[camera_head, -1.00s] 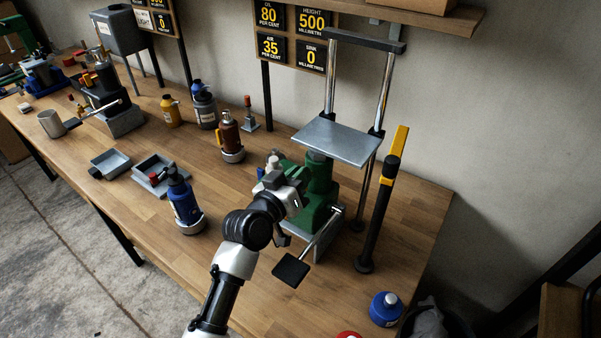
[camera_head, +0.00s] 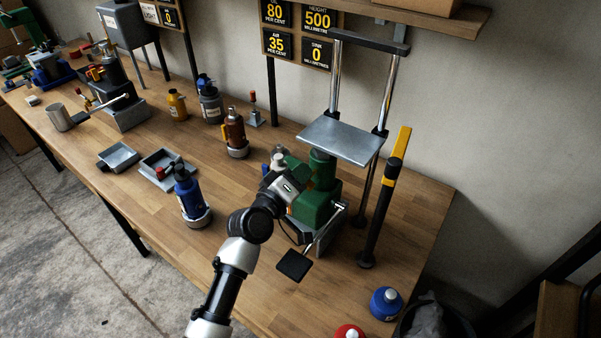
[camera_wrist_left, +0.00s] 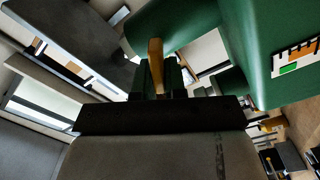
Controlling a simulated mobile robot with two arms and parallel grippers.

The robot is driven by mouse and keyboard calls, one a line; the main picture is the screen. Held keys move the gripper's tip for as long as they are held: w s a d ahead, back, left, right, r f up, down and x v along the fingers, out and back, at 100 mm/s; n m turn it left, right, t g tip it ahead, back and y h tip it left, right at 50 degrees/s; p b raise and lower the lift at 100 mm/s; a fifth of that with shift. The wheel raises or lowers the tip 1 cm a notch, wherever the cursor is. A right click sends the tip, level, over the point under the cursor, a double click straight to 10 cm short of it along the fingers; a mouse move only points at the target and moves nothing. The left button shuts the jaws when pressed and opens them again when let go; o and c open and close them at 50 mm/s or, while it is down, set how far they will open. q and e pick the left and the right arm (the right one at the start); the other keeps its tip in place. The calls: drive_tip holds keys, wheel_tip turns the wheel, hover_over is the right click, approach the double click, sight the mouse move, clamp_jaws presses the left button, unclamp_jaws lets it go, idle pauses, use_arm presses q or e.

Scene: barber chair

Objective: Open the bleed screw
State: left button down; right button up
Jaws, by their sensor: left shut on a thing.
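The green jack (camera_head: 318,203) stands on the bench under a grey steel plate (camera_head: 340,141). My left gripper (camera_head: 293,184) is against the near left side of the jack and hides part of it. In the left wrist view a narrow brass-coloured piece (camera_wrist_left: 155,66), which looks like the bleed screw, stands between the fingers, close to the green body (camera_wrist_left: 250,40). The left gripper is shut on it. The screw is hidden behind the gripper in the head view. My right gripper is not in view.
A black pad (camera_head: 294,266) on a metal rod sits low in front of the jack. A black and yellow lever (camera_head: 385,200) stands to its right. A blue bottle (camera_head: 188,193) and a brown bottle (camera_head: 234,130) stand to the left.

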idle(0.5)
use_arm(q)
drive_tip(key=c, duration=1.2)
unclamp_jaws()
drive_tip(key=shift+a+f, duration=0.1)
drive_tip(key=shift+b+v, duration=1.3)
drive_tip(key=shift+v, duration=4.05)
